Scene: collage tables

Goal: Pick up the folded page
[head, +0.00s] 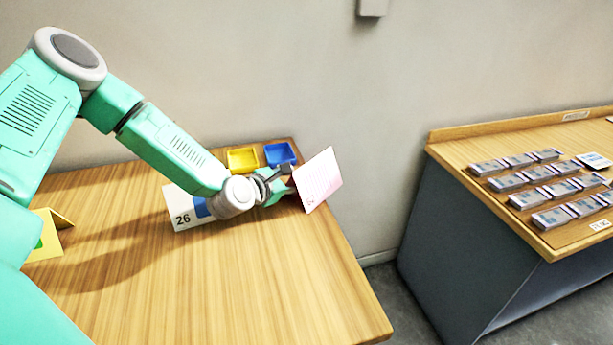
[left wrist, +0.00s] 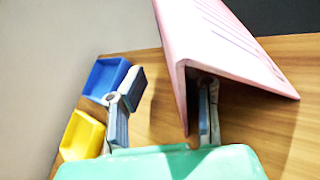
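The folded page (head: 318,180) is pale pink with faint printed lines. It stands tilted at the right back edge of the near wooden table. In the left wrist view the folded page (left wrist: 225,45) shows its fold at the top and two panels spreading downward. My left gripper (head: 280,184) is at the page's left side. In the left wrist view my left gripper (left wrist: 163,112) is open. One finger is under the fold between the panels, and the other is outside, with a gap between it and the near panel. My right gripper is not in view.
A yellow tray (head: 242,160) and a blue tray (head: 280,153) sit behind my left gripper. A card marked 26 (head: 182,212) is partly behind my arm. A yellow folded card (head: 50,236) stands at left. A second table (head: 470,150) holds several grey stacks. The near table's front is clear.

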